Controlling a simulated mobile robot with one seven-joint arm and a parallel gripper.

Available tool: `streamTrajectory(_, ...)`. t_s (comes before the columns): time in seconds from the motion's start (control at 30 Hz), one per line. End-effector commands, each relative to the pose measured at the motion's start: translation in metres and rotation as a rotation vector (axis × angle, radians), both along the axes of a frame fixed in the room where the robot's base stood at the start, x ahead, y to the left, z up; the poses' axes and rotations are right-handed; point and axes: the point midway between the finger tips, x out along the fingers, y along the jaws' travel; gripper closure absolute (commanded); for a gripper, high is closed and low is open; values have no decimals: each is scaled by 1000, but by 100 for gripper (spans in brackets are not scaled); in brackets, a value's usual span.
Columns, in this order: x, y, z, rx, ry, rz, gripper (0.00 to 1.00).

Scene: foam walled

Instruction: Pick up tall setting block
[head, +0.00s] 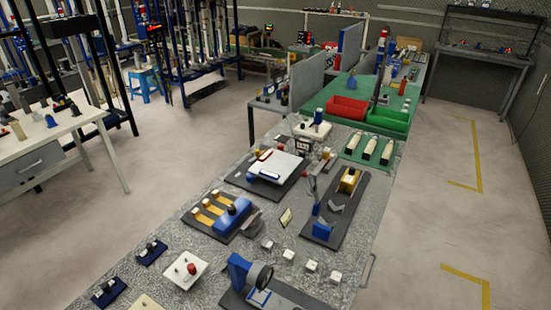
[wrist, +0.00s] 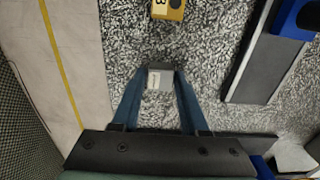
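In the wrist view, a small block with a grey top and a pale, labelled side (wrist: 159,79) stands on the speckled tabletop between the two blue fingers of my gripper (wrist: 160,76). The fingers are apart, one on each side of it, with a narrow gap at each side near the tips. I cannot tell whether the block is at fingertip height or lower. My gripper does not show in the head view. Several small pale blocks (head: 312,266) stand in a row there; I cannot tell which of them, if any, is the tall setting block.
A yellow piece with a dark marking (wrist: 168,9) lies beyond the block. A dark board (wrist: 258,65) with a blue part (wrist: 297,18) is to the right. Floor with a yellow line (wrist: 62,65) shows at left. The speckled table (head: 195,240) holds several fixtures.

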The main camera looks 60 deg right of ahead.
Motion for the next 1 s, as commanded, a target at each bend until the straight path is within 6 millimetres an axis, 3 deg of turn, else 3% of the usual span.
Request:
streamTrajectory(0.03, 0, 0, 0, 0, 0, 0, 67)
streamTrajectory(0.2, 0, 0, 0, 0, 0, 0, 98)
streamTrajectory(0.23, 0, 0, 0, 0, 0, 0, 100)
streamTrajectory(0.67, 1, -1, 5, -1, -1, 0, 100)
streamTrajectory(1.0, 2, -1, 60, -4, -5, 1, 100)
